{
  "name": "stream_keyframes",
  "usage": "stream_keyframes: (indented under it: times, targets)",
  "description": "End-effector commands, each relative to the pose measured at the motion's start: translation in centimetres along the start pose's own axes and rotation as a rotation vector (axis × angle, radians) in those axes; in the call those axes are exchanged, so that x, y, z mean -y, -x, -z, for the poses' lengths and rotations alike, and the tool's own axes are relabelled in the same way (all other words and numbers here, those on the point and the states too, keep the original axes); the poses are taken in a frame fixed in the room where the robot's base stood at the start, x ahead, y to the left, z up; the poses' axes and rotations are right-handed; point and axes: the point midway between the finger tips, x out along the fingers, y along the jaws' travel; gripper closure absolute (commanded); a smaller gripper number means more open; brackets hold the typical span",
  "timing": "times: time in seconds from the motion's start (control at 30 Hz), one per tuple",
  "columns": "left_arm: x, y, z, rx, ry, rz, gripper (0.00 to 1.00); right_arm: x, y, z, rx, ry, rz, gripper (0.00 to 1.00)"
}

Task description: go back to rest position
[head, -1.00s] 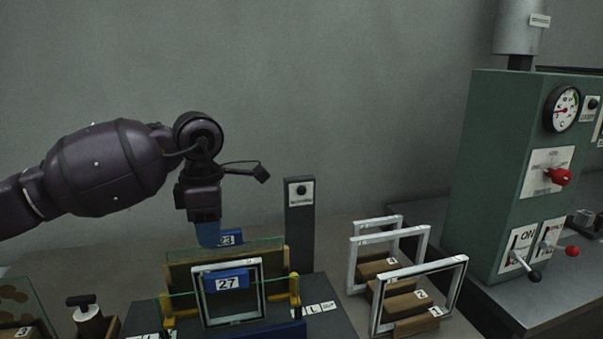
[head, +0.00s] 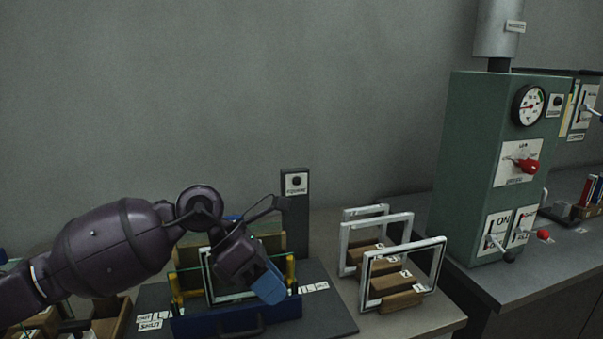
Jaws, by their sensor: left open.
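My left gripper (head: 268,287) is in the head view, in front of the frame fixture, with its blue fingertips pointing down and to the right. It is open and nothing shows between its fingers. Behind it a grey-white frame (head: 211,283) stands upright in the fixture, which has a blue front (head: 207,324) and yellow posts. The gripper hides much of that frame. Whether the gripper touches the fixture I cannot tell. My right gripper is not in view.
Several empty frames (head: 442,262) stand in wooden blocks to the right. A dark post (head: 295,215) with a button stands behind the fixture. A green machine (head: 468,165) with a gauge, red knob and levers is at the right. The table between fixture and frames is clear.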

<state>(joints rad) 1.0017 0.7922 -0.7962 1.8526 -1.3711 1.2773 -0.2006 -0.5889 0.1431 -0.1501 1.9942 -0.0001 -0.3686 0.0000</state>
Motion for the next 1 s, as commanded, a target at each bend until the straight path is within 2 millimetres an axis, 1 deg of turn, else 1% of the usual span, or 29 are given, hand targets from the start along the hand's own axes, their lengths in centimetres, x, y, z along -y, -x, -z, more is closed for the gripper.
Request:
stream_keyframes:
  times: [0.03, 0.1, 0.23, 0.33, 0.4, 0.47, 0.57, 0.67, 0.77, 0.87, 0.9, 0.97, 1.0]
  targets:
    - [1.1, -1.4, -0.5, 0.102, 0.030, 0.064, 0.58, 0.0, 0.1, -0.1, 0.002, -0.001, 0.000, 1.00]
    - [2.6, -2.4, -1.5, 0.251, 0.080, 0.144, 0.58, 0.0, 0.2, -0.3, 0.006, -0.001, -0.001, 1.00]
    - [4.8, -3.0, -3.3, 0.527, 0.203, 0.278, 0.58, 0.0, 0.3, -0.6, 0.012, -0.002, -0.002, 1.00]
    - [5.7, -2.4, -4.3, 0.737, 0.324, 0.369, 0.58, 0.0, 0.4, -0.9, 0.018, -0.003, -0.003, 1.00]
    - [5.8, -1.6, -4.6, 0.882, 0.422, 0.425, 0.58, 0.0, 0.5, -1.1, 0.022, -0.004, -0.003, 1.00]
    - [5.7, -0.8, -4.6, 1.003, 0.513, 0.468, 0.58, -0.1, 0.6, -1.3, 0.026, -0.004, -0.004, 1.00]
    - [4.9, 0.8, -4.0, 1.201, 0.680, 0.529, 0.58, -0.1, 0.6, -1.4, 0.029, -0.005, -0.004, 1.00]
    - [3.5, 2.3, -2.4, 1.391, 0.863, 0.574, 0.58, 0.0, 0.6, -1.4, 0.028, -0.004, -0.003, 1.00]
    - [1.9, 3.5, 0.1, 1.571, 1.064, 0.605, 0.58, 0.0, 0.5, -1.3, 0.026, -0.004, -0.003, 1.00]
    - [0.2, 4.2, 3.5, 1.738, 1.278, 0.617, 0.58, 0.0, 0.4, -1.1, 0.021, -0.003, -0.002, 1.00]
    - [-0.4, 4.3, 5.0, 1.801, 1.368, 0.615, 0.58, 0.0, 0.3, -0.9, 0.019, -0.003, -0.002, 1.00]
    - [-1.2, 4.3, 7.6, 1.891, 1.509, 0.611, 0.58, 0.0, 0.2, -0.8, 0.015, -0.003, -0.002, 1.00]
    - [-1.6, 4.2, 9.5, 1.948, 1.604, 0.603, 0.58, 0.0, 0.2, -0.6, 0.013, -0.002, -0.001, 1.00]
